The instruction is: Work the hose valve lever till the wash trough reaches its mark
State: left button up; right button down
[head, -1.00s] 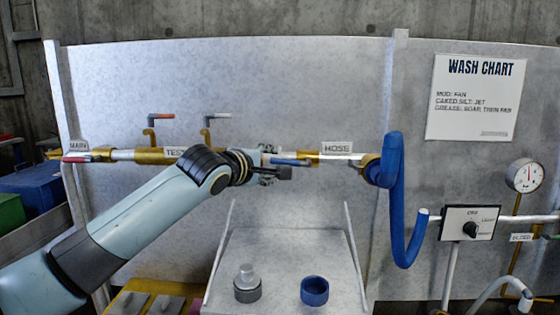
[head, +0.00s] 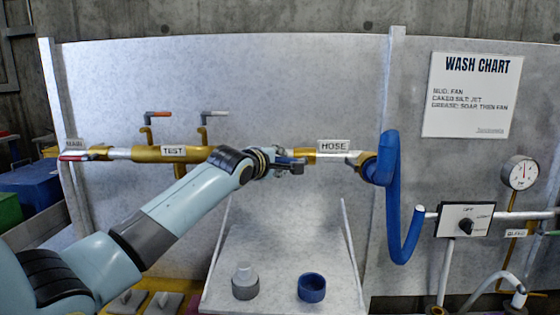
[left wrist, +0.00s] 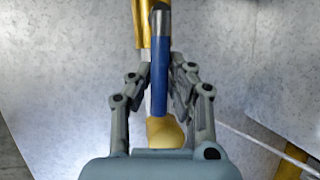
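The blue hose valve lever (left wrist: 165,70) runs nearly along the pipe between the fingers of my left gripper (left wrist: 160,85) in the left wrist view. The fingers stand apart on either side of it. The right-hand finger overlaps the lever's edge; I cannot tell whether it touches. In the head view my left gripper (head: 288,164) is at the pipe, left of the HOSE label (head: 333,146), and hides most of the lever. A pale grey sloped trough (head: 275,235) is below; no level mark can be made out. My right gripper is out of view.
A blue hose (head: 390,200) hangs right of the valve. TEST (head: 173,151) and MAIN labels mark the pipe to the left. A selector box (head: 467,220) and gauge (head: 520,173) are at the right. A grey nozzle (head: 244,282) and blue ring (head: 312,288) lie in the trough.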

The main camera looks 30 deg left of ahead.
pick_arm(q)
grip_shut()
